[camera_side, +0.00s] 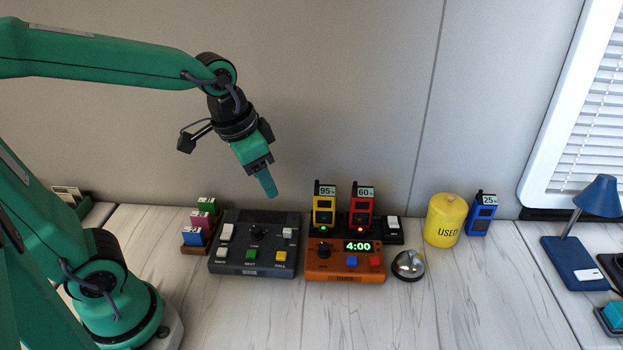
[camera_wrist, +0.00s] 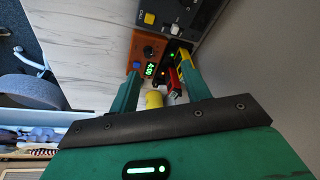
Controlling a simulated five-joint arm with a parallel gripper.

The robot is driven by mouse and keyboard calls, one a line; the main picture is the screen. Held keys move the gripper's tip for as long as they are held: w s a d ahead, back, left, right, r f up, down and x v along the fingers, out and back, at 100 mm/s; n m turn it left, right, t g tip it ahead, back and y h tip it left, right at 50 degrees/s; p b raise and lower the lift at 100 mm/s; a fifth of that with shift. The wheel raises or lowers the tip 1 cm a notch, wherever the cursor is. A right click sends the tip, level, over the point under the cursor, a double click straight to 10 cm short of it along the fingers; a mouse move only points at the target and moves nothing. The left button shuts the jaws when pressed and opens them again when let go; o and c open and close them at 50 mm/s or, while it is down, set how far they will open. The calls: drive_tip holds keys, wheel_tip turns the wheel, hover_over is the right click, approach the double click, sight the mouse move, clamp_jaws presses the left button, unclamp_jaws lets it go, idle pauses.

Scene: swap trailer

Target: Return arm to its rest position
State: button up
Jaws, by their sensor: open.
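My green arm is raised on the left of the side view. My gripper (camera_side: 268,184) hangs in the air, pointing down, above the back of the dark grey control box (camera_side: 253,258), and touches nothing. In the wrist view my gripper (camera_wrist: 163,95) shows its two green fingers spread apart, with nothing held between them. Beyond the fingers, the red handset, the yellow handset and the yellow canister appear at a distance.
The yellow handset (camera_side: 324,206) and red handset (camera_side: 362,207) stand behind the orange timer box (camera_side: 341,265) showing 4:00. A silver bell (camera_side: 408,265), yellow "USED" canister (camera_side: 445,222), blue handset (camera_side: 481,214) and blue lamp (camera_side: 598,196) stand rightward. The front tabletop is clear.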

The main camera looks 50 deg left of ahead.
drive_tip(key=s+a+r+n+t, duration=0.1)
drive_tip(key=s+a+n+t, duration=0.1)
drive_tip(key=s, duration=0.5)
drive_tip(key=shift+a+r+n, duration=0.2)
drive_tip(key=shift+r+n, duration=0.15)
drive_tip(key=shift+n, duration=0.05)
drive_tip(key=shift+s, duration=0.1)
idle(1.2)
